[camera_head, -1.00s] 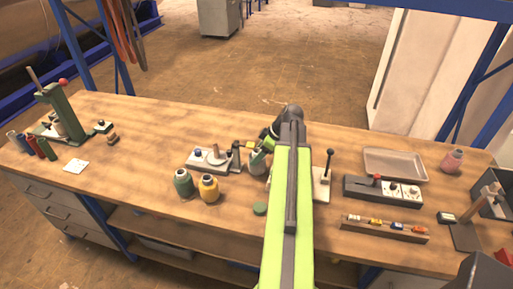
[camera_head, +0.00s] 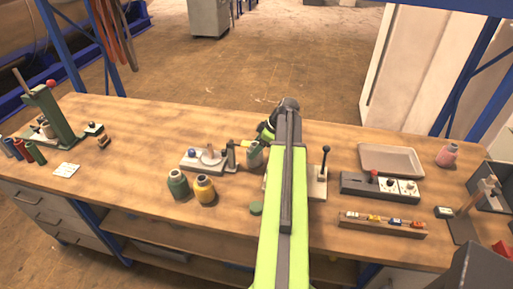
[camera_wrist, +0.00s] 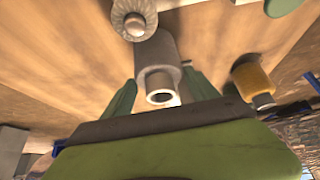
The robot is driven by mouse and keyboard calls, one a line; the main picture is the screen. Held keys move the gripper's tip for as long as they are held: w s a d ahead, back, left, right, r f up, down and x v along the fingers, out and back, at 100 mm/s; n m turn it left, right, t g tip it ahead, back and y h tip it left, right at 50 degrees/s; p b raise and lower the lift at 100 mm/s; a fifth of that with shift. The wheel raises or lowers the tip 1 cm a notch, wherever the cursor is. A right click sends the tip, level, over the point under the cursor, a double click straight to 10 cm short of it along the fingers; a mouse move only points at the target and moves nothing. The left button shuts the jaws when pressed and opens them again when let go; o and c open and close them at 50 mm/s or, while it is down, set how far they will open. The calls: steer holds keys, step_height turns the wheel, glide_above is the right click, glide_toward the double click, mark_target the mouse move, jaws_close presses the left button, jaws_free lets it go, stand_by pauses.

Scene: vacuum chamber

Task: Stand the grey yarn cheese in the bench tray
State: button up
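The grey yarn cheese (camera_head: 255,156) stands on the bench beside the fixture, partly hidden by my arm in the head view. In the wrist view the cheese (camera_wrist: 156,55) shows as a grey cylinder with a pale hollow tube end towards me. My gripper's green fingers (camera_wrist: 160,90) are spread to either side of it, with narrow gaps; no firm grip shows. The bench tray (camera_head: 362,157) is a shallow, pale, empty tray at the back right of the bench.
Green (camera_head: 178,185) and yellow (camera_head: 204,190) yarn packages stand left of my arm. A fixture with a round disc (camera_head: 210,158) is close to the grey cheese. A switch box (camera_head: 352,184) lies in front of the tray, and a pink package (camera_head: 448,156) stands right of it.

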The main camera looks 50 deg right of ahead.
steer(key=o, duration=0.3)
steer(key=shift+r, duration=0.1)
steer(key=p+v, duration=1)
steer(key=v, duration=0.2)
steer(key=shift+s+r+p, duration=0.1)
steer(key=shift+p, duration=0.25)
